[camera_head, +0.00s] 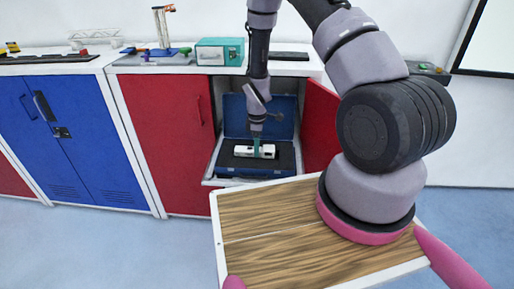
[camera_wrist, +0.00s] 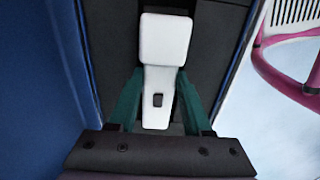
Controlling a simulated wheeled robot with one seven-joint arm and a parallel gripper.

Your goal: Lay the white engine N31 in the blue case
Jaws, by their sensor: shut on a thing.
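The white engine N31 (camera_head: 243,151) is in the open blue case (camera_head: 228,170), over its dark lining. My gripper (camera_head: 256,150) reaches down into the case from above with its green fingers at the engine. In the wrist view, the green fingers (camera_wrist: 158,102) are on both sides of the narrower part of the white engine (camera_wrist: 166,40). My gripper is shut on the engine. The engine lies lengthwise along a dark slot in the lining. I cannot tell whether it rests on the bottom. The blue case wall (camera_wrist: 62,60) shows at the left in the wrist view.
The case stands on a shelf in an open cabinet, with red doors (camera_head: 167,140) and (camera_head: 320,125) on either side. A teal box (camera_head: 219,51) stands on the counter above. A blue cabinet (camera_head: 75,135) is at left. My wooden-topped base is in front.

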